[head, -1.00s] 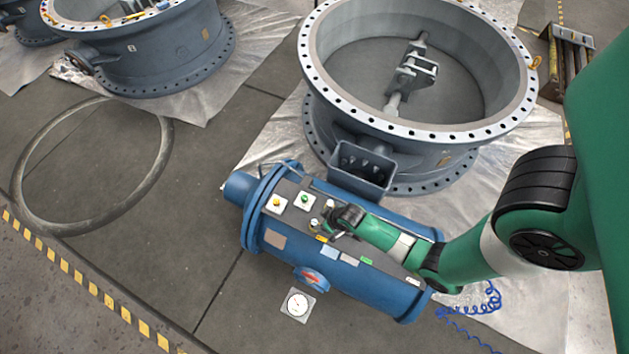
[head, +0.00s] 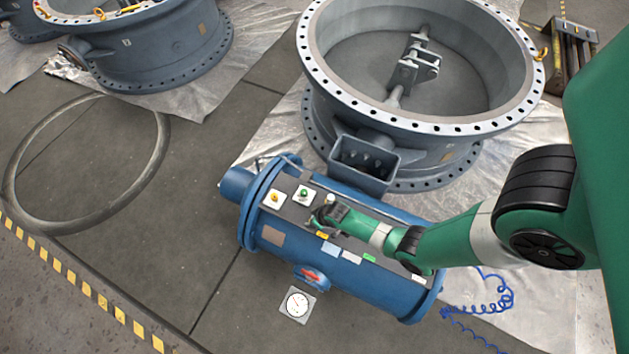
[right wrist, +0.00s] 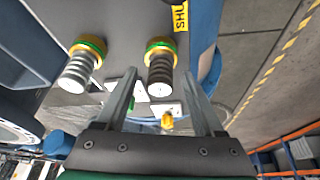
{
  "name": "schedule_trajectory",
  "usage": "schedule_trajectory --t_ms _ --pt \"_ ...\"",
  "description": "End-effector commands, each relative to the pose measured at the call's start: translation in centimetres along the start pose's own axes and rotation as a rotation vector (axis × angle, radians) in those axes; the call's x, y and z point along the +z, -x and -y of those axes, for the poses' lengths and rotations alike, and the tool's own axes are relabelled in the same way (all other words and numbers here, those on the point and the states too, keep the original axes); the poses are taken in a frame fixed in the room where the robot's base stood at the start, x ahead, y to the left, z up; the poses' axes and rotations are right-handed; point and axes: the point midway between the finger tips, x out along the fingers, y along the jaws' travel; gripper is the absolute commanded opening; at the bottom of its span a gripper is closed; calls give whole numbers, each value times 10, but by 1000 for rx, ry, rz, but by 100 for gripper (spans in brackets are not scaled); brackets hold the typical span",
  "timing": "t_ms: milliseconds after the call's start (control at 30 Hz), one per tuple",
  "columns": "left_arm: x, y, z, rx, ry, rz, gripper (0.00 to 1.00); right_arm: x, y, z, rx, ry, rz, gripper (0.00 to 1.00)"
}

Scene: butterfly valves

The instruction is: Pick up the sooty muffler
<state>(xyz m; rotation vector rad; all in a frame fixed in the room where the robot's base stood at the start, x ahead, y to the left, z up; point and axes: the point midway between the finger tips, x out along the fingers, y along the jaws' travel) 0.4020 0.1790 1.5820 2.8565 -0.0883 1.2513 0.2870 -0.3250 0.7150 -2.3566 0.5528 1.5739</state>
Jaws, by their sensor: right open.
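Two ribbed mufflers with brass and green collars stand on the panel of a blue cylinder (head: 340,275). In the right wrist view, the darker, sooty-looking muffler (right wrist: 160,72) is between the fingertips of my right gripper (right wrist: 161,80). The fingers are open, one on each side, and contact cannot be made out. The paler muffler (right wrist: 78,70) stands to the left, outside the fingers. In the head view my right gripper (head: 322,216) is over the cylinder panel, and the mufflers are small and partly hidden. My left gripper is not in view.
Yellow (head: 274,197) and green (head: 303,194) buttons sit on the panel left of the gripper. A large flanged valve (head: 330,110) stands behind the cylinder. A dial gauge (head: 297,304) is in front. A big ring (head: 20,165) lies on the floor at left.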

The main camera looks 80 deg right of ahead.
Motion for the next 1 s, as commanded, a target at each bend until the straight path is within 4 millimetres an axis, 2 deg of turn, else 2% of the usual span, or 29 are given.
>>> schedule_trajectory --t_ms 33,400,767,867,1000 --pt "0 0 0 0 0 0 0 0 0 0 0 0 0 65" --pt "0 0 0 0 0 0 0 0 0 0 0 0 1 0" --pt "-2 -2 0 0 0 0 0 -1 3 0 0 0 0 0" --pt "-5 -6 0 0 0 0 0 -5 11 0 0 0 -2 0" --pt "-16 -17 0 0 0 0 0 -15 35 0 0 0 -3 0"
